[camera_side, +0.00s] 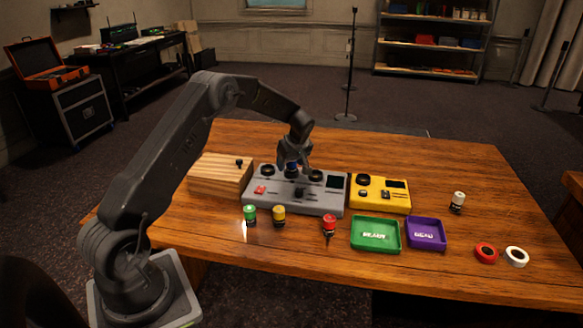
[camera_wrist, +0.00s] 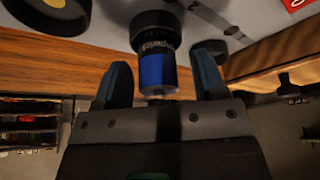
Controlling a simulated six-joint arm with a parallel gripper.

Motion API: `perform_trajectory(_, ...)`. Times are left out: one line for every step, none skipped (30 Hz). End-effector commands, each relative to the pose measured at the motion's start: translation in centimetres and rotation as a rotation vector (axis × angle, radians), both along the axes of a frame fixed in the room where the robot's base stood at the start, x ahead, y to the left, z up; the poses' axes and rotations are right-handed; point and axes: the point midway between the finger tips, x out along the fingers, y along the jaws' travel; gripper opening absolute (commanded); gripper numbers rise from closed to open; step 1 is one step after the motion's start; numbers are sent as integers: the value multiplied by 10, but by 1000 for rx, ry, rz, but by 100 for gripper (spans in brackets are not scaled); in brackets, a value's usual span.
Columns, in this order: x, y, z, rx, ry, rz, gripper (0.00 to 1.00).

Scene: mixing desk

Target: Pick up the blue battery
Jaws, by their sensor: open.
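The blue battery (camera_wrist: 157,66) stands between the two fingers of my gripper (camera_wrist: 162,82) in the wrist view, with its dark end against the grey mixing panel. The fingers are apart, with a gap on both sides of the battery. In the side view, the blue battery (camera_side: 291,167) shows as a small blue patch at the back of the grey panel (camera_side: 280,204), partly hidden by my gripper (camera_side: 293,160) above it.
Green (camera_side: 250,216), yellow (camera_side: 279,216) and red (camera_side: 329,225) batteries stand in front of the panel. A yellow device (camera_side: 380,205), green tray (camera_side: 376,248), purple tray (camera_side: 441,233) and white battery (camera_side: 457,202) are to the right. A wooden block (camera_side: 215,185) is close on the left.

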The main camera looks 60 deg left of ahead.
Motion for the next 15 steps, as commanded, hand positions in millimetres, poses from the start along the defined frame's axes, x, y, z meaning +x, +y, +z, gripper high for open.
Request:
perform_trajectory(0,2,-4,0,-1,0,65)
perform_trajectory(0,2,-5,0,-1,0,65)
perform_trajectory(0,2,-5,0,-2,-1,65)
perform_trajectory(1,2,-5,1,-3,-1,65)
perform_trajectory(1,2,-4,1,-3,-1,65)
perform_trajectory(1,2,-4,1,-3,-1,65)
perform_trajectory(1,2,-4,1,-2,-1,65)
perform_trajectory(1,2,-4,1,-2,-1,63)
perform_trajectory(1,2,-4,0,-2,-1,59)
perform_trajectory(1,2,-4,0,-2,-1,56)
perform_trajectory(1,2,-4,0,-2,-1,53)
perform_trajectory(1,2,-4,0,-2,-1,49)
perform_trajectory(1,2,-4,0,-2,-1,47)
perform_trajectory(1,2,-4,0,-2,-1,44)
perform_trajectory(1,2,-4,0,-2,-1,40)
